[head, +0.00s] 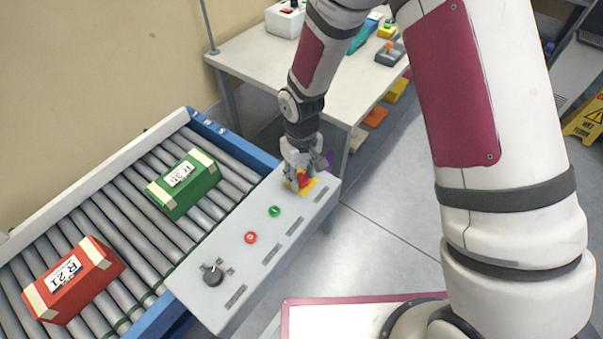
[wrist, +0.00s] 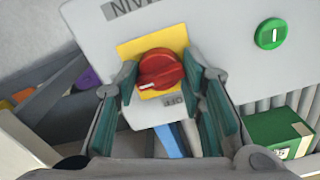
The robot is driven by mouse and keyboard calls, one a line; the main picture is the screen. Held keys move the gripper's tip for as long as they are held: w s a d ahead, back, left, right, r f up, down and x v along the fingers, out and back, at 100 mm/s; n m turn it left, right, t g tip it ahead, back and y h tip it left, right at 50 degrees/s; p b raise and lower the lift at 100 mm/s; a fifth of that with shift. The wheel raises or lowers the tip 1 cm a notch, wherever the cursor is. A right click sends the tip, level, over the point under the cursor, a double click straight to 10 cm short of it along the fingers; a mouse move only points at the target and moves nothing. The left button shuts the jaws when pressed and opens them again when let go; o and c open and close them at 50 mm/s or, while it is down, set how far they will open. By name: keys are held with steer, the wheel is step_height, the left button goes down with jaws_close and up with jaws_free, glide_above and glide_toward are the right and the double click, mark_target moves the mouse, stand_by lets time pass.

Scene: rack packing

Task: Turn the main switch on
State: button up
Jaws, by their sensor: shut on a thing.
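The main switch is a red rotary knob (head: 304,180) on a yellow plate, at the far end of the grey control panel (head: 225,235). In the wrist view the red knob (wrist: 160,70) sits between my gripper's teal-padded fingers, with its white mark pointing left. My gripper (head: 301,172) reaches down from above and is shut on the knob.
The panel also carries a green button (head: 274,211), a red button (head: 251,238) and a black selector (head: 212,273). A roller conveyor (head: 130,210) beside it bears a green box (head: 185,185) and a red box (head: 73,280). A white table (head: 260,55) stands behind.

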mark_target(301, 176)
steer(key=shift+m, duration=0.4)
steer(key=o, duration=1.1)
step_height(301, 176, up, 12)
stand_by(0.3)
